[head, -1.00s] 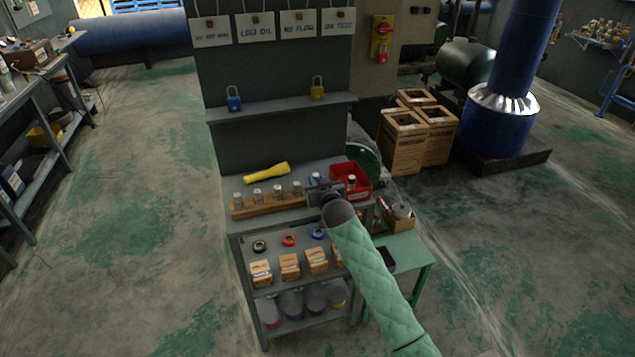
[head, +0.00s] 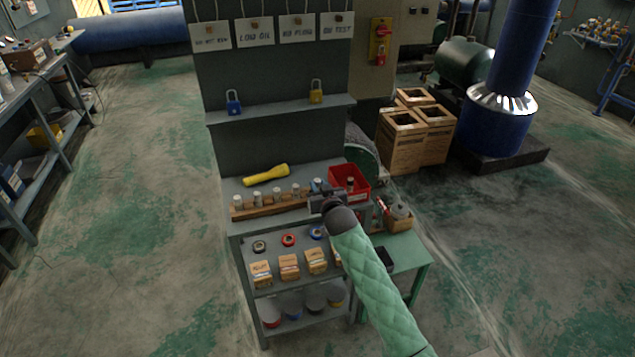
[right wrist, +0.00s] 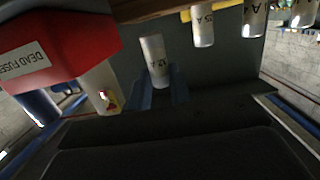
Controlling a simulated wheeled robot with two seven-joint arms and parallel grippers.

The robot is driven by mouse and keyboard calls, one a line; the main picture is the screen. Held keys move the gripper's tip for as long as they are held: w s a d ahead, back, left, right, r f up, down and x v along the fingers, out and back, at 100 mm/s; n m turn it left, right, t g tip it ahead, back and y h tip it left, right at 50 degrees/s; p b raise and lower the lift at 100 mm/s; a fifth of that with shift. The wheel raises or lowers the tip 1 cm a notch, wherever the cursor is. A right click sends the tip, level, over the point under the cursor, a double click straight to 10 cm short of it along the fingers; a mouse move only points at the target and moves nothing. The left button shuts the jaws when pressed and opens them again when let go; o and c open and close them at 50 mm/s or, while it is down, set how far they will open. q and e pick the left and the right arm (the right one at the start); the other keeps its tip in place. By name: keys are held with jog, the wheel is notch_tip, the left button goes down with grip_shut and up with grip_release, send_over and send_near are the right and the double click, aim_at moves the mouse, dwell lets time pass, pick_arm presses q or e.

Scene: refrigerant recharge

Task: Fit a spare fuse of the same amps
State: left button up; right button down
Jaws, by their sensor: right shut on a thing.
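My right gripper (head: 322,202) is above the right end of the wooden fuse rack (head: 240,212), on the bench top. In the right wrist view its blue fingers (right wrist: 161,88) are shut on a white fuse (right wrist: 155,58); its marking is too blurred to read surely. A red bin (head: 361,190), labelled DEAD FUSES in the right wrist view (right wrist: 45,50), stands right of the gripper. My left gripper is out of view.
A yellow torch (head: 266,174) lies behind the rack. Tape rolls (head: 288,240) and small boxes (head: 289,266) fill the shelf below. A green side table (head: 408,252) stands at the right. Padlocks (head: 234,102) sit on the upper shelf. Floor on the left is clear.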

jog(key=v, duration=0.1)
jog(key=p+v, duration=0.1)
jog(key=v, duration=0.1)
jog(key=p+v, duration=0.1)
jog(key=v, duration=0.1)
jog(key=shift+s+f, duration=0.15)
jog(key=shift+f, duration=0.25)
jog(key=shift+d, duration=0.1)
dwell(0.4)
